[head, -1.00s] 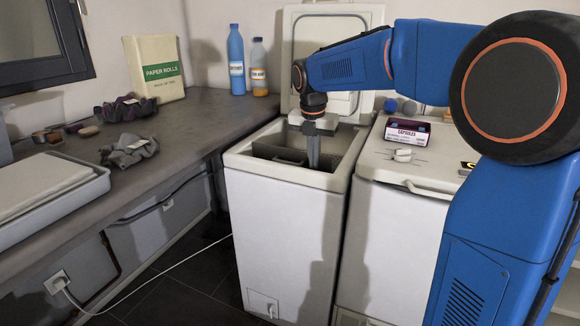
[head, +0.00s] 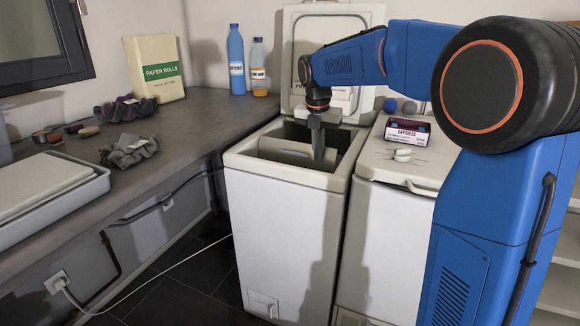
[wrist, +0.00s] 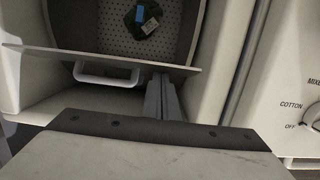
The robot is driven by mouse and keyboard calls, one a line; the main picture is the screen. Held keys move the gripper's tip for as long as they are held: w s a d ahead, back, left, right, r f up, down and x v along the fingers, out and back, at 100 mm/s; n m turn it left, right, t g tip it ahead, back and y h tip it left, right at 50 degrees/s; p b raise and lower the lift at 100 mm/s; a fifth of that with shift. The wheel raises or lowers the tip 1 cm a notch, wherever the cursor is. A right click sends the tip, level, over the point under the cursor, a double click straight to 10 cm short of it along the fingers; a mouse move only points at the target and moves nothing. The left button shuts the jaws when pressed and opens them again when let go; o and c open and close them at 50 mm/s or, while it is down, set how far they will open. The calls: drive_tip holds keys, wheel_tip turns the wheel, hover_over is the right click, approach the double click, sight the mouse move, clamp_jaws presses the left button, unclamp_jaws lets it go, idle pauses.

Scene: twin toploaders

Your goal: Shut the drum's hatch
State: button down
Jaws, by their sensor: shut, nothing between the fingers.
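The left toploader (head: 285,215) has its lid (head: 300,70) raised. Inside its tub a grey panel, seemingly the drum's hatch (head: 288,152), shows in the head view. In the wrist view the hatch (wrist: 40,51) is nearly edge-on, with a white handle (wrist: 105,76) below its edge. The drum (wrist: 85,25) is open behind it, its perforated inside showing. A dark green cloth (wrist: 143,20) with a blue patch lies there. My gripper (head: 318,155) points down into the tub, shut and empty. In the wrist view its fingers (wrist: 162,85) are at the hatch's right end; contact is unclear.
The second toploader (head: 385,215) stands close on the right, with a capsules box (head: 407,130) on top. The tub's rim (head: 290,176) surrounds my gripper.

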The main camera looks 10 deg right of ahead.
drive_tip(key=shift+w+d, duration=0.15)
drive_tip(key=w+d, duration=0.2)
drive_tip(key=shift+w+f, duration=0.3)
drive_tip(key=shift+w, duration=0.05)
idle(0.4)
